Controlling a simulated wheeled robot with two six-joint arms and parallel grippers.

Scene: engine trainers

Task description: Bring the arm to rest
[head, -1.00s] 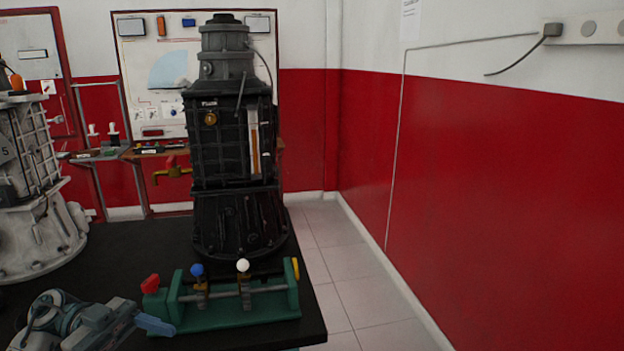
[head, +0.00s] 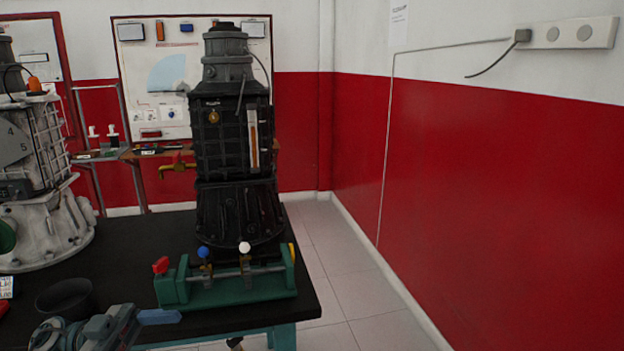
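My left arm comes in at the bottom left. Its gripper (head: 158,317) shows side-on as a blue fingertip over the black table, just in front of the green fixture's left end. Only one finger can be made out, so its opening is not clear. I see nothing held in it. My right gripper is not in view.
The green fixture (head: 228,293) with red, blue and white knobs lies near the black table's (head: 115,285) front edge. A tall black engine (head: 235,150) stands behind it, a grey engine (head: 40,190) at left. A black bowl (head: 65,298) is near my arm. Floor (head: 335,270) at right is clear.

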